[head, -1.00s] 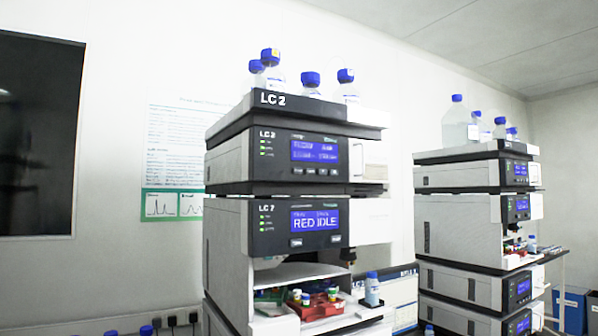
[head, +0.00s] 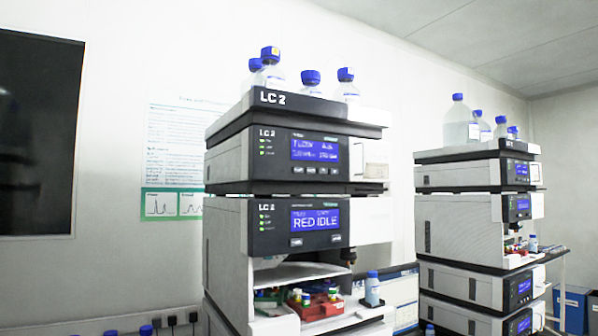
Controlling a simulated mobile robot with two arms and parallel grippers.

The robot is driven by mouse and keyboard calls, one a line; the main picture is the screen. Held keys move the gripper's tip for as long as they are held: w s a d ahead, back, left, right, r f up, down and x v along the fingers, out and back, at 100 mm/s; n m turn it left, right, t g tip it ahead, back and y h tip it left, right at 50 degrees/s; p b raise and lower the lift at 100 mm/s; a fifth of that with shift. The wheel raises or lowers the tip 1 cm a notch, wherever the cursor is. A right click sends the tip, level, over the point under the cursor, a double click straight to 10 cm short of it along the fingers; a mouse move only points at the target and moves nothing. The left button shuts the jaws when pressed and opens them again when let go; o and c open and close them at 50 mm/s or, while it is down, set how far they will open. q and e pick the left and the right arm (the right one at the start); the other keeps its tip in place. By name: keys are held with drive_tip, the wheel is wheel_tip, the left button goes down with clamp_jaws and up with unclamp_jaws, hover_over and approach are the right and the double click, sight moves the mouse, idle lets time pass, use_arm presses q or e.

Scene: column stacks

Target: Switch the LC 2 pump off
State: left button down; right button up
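The LC 2 stack (head: 225,225) stands in the middle of the head view, its top tray labelled "LC 2". The upper module, likely the pump (head: 300,158), has a lit blue display (head: 315,149) with small text I cannot read surely, green lights at its left and a row of small buttons (head: 316,171) below the display. Neither of my grippers is in view.
Blue-capped bottles (head: 268,75) stand on top of the stack. A second stack (head: 460,225) stands at the right. A poster (head: 172,150) hangs on the wall behind.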

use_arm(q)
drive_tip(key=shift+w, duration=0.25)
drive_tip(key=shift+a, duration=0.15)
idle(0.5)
